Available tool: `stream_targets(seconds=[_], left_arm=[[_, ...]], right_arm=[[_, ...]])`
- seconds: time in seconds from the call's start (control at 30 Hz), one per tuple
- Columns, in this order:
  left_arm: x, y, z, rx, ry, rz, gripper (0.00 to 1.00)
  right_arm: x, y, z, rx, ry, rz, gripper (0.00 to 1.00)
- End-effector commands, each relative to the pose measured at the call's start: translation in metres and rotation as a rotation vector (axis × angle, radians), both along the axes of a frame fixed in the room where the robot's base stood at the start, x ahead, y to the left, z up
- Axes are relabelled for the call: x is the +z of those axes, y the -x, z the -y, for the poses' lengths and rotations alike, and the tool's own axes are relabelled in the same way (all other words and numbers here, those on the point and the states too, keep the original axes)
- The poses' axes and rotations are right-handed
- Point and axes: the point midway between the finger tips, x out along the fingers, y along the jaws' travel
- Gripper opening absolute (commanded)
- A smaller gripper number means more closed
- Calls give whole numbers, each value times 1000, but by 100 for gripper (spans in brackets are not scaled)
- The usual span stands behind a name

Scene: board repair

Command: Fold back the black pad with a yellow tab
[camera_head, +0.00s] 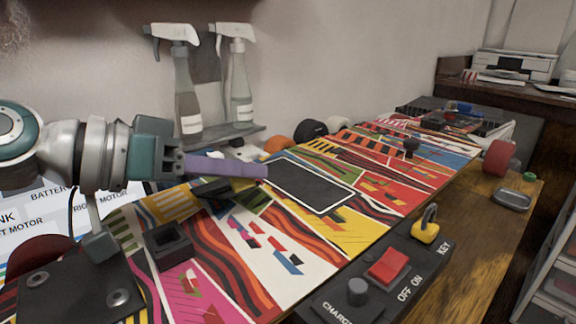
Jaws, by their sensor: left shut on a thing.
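The black pad (314,188) is a dark rectangle with a pale rim, lying flat on the middle of the colourful skateboard deck (270,272). A yellow tab (242,184) shows at its left side, just under my left gripper's finger. My left gripper (262,171) comes in from the left, low over the deck, its purple-grey finger pointing right at the pad's left edge. It is shut on the yellow tab, though the finger hides most of the contact. A small black part (212,190) is below the finger. My right gripper is not in view.
A black control panel (375,275) with a red switch (387,266) and a yellow padlock-like key (425,230) is in front. Spray bottles (187,95) stand behind, on a shelf (205,134). A small metal tray (511,199) is on the wooden table at right.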

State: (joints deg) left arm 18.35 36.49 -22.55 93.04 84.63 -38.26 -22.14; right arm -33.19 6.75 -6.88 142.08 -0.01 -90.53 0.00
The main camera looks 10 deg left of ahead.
Motion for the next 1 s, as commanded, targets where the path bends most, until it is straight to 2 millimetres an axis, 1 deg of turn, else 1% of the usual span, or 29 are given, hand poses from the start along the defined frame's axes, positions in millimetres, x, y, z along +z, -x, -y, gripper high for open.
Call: stream_targets(seconds=[0.27, 0.47, 0.67, 1.0], left_arm=[[0, 0, 0, 0, 2, -1, 0], [1, -2, -2, 1, 32, -24, 0], [6, -6, -8, 1, 116, -87, 0], [21, -19, -23, 1, 359, -275, 0]], right_arm=[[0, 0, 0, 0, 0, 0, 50], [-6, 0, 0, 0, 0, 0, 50], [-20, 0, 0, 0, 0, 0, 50], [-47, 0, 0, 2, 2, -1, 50]])
